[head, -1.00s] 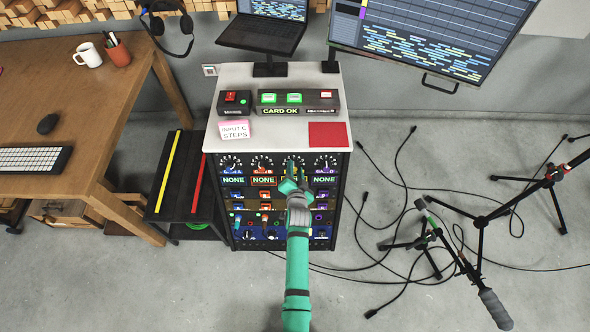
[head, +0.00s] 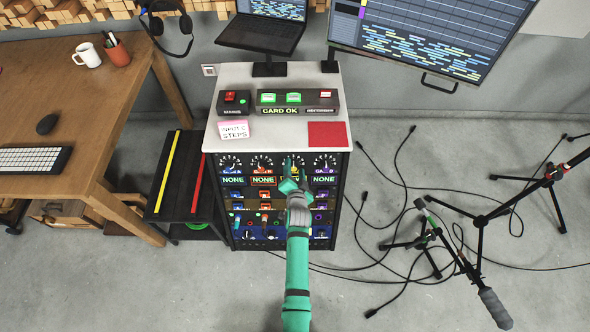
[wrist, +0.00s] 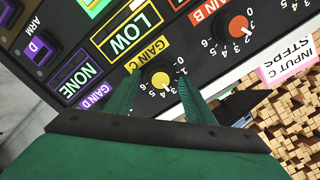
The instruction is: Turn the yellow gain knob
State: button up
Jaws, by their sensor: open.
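The yellow gain knob (wrist: 160,80) shows in the wrist view, on the dark panel with a number dial around it and the label GAIN C. The yellow display (wrist: 121,35) beside it reads LOW. My gripper (wrist: 157,88) is open, with one green finger on each side of the knob in that view. I cannot tell whether either finger touches the knob. In the head view my gripper (head: 292,172) is at the rack's front (head: 232,205) and covers most of the yellow column.
An orange knob (wrist: 239,27) labelled GAIN B sits beside the yellow one. Other displays read NONE, such as the purple one (wrist: 79,85). A card (head: 234,129) reading INPUT C STEPS stands on the rack top. Cables and tripod stands (head: 481,222) are to the right.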

jog(key=v, duration=1)
jog(key=shift+s+r, duration=0.15)
jog(key=shift+s, duration=0.25)
jog(key=s+r+n, duration=0.3)
jog(key=s+n, duration=0.1)
jog(key=s, duration=1.8)
jog(key=s+r+n+t, duration=0.1)
jog(key=s+r+n, duration=0.3)
jog(key=s+r, duration=1)
jog(key=shift+s+a+r+n+t, duration=0.3)
jog(key=shift+s+a+n, duration=0.1)
jog(key=shift+s, duration=0.3)
